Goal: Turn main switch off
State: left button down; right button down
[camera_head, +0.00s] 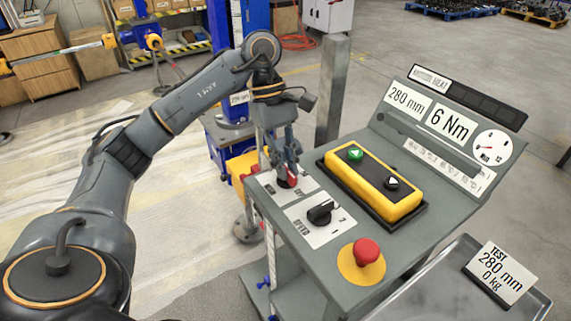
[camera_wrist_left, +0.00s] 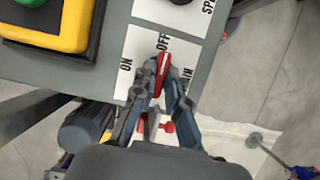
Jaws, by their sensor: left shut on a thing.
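The main switch (camera_wrist_left: 162,66) is a red handle with a pale line, on a white plate (camera_wrist_left: 139,52) marked ON, OFF and MAIN in the left wrist view. Its visible end points toward the OFF mark. My left gripper (camera_wrist_left: 158,88) is shut on the handle, with one finger on each side. In the head view, my left gripper (camera_head: 286,172) reaches down onto the switch at the far left corner of the grey panel (camera_head: 330,275). The fingers hide most of the handle there. My right gripper is not in view.
The panel also holds a black speed knob (camera_head: 320,213), a red stop button (camera_head: 366,251) on a yellow disc, and a yellow box (camera_head: 372,185) with green and black buttons. A display board (camera_head: 447,125) stands behind. A metal tray (camera_head: 450,295) is at the right front.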

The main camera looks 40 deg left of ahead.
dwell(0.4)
pick_arm(q)
jog(key=c, duration=1.4)
grip_release()
jog(key=shift+o, duration=0.2)
jog(key=v, duration=1.2)
jog(key=shift+a, duration=0.1)
